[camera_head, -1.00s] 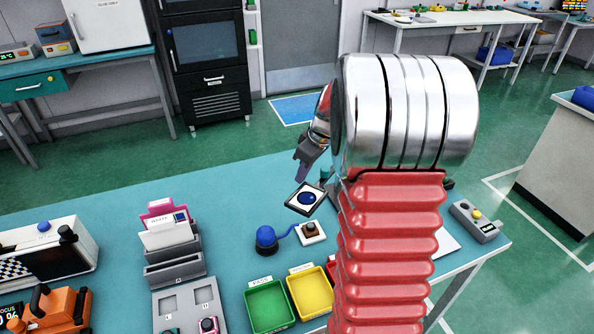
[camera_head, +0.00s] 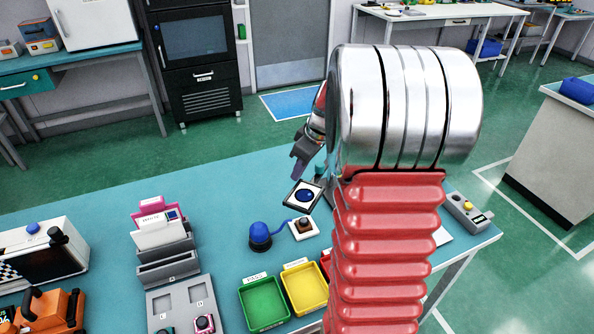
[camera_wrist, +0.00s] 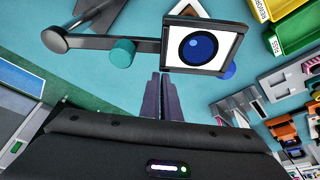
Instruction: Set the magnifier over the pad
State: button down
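The magnifier (camera_head: 304,196) is a black square frame with a white face and a blue disc, on the teal table left of my arm. In the wrist view the magnifier (camera_wrist: 198,48) sits on a dark swing arm with a teal knob (camera_wrist: 122,53). My gripper (camera_head: 303,160) is beside the frame in the head view. In the wrist view its two dark fingers (camera_wrist: 161,75) are together, with tips by the frame's lower-left corner; I cannot tell if they touch it. A white pad with a brown block (camera_head: 304,228) lies in front of the magnifier, perhaps the task's pad.
A blue dome (camera_head: 260,236) with a cable stands beside the white pad. Green (camera_head: 263,303) and yellow (camera_head: 304,287) trays are in front. A grey rack (camera_head: 167,262) is at left, a grey button box (camera_head: 468,214) at right. The table's back left is clear.

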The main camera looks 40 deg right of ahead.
aim_at(314, 184)
jog(key=v, duration=1.3)
jog(key=shift+r, duration=0.3)
jog(key=shift+s+d, duration=0.1)
jog(key=s+a+m, duration=0.1)
jog(key=s+a, duration=0.4)
jog(key=a, duration=0.4)
jog(key=s+a+f+m+t+h, duration=0.1)
jog(key=s+a, duration=0.4)
jog(key=a, duration=0.5)
jog(key=s+a+f+m, duration=0.1)
jog(key=s+a+m, duration=0.1)
jog(key=s+a, duration=0.3)
jog(key=a, duration=0.4)
jog(key=shift+s+a+f+t, duration=0.2)
jog(key=shift+s+a+t, duration=0.1)
jog(key=shift+a+t, duration=0.1)
